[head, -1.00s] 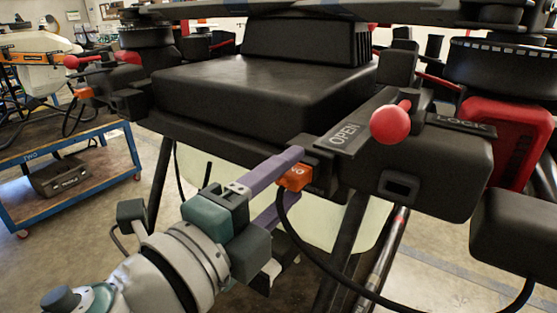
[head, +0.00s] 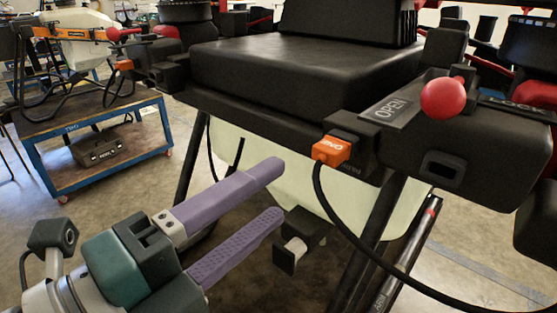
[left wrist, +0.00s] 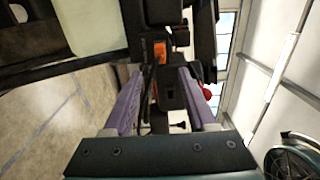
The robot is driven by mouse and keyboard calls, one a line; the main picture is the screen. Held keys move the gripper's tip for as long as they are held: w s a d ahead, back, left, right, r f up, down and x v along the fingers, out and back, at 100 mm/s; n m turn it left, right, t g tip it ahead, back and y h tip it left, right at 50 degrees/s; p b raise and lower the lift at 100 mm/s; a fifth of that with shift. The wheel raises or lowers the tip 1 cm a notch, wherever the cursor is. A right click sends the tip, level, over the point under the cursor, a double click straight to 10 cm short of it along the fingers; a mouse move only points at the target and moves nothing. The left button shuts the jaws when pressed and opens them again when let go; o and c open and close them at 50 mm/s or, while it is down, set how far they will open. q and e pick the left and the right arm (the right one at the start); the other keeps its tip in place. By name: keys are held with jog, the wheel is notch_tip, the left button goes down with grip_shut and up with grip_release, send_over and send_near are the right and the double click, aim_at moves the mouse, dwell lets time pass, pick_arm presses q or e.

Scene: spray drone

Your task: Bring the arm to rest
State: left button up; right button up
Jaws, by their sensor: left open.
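My left gripper (head: 277,192) is open and empty in the head view, its two purple fingers apart, in front of and below the drone body (head: 290,75). The orange connector (head: 332,150), with a black cable running down from it, sits at the drone's front edge, to the right of the fingertips and apart from them. In the left wrist view the purple fingers (left wrist: 160,82) stand apart, with the orange connector (left wrist: 181,38) beyond them. My right gripper is in neither view.
A red ball knob (head: 443,98) stands on the drone beside the OPEN label. A pale tank (head: 270,170) and dark legs are under the body. A blue-framed cart (head: 95,130) with a black case (head: 98,148) stands at the left. Floor between cart and drone is clear.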

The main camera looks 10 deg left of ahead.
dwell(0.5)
pick_arm(q)
jog(key=a+f+n+g+y, duration=0.1)
jog(key=a+f+n+y, duration=0.2)
jog(key=a+n+y, duration=1.1)
jog(key=s+f+n+g+h, duration=0.2)
jog(key=s+f+n+g, duration=0.1)
jog(key=s+n+g, duration=0.3)
jog(key=s+f+n+g+h, duration=0.1)
jog(key=s+f+n+g, duration=0.25)
jog(key=s, duration=0.45)
notch_tip(320, 180, up, 27)
jog(key=s+p, duration=0.2)
jog(key=p, duration=2.5)
jog(key=shift+h+p, duration=0.3)
jog(key=shift+p, duration=0.1)
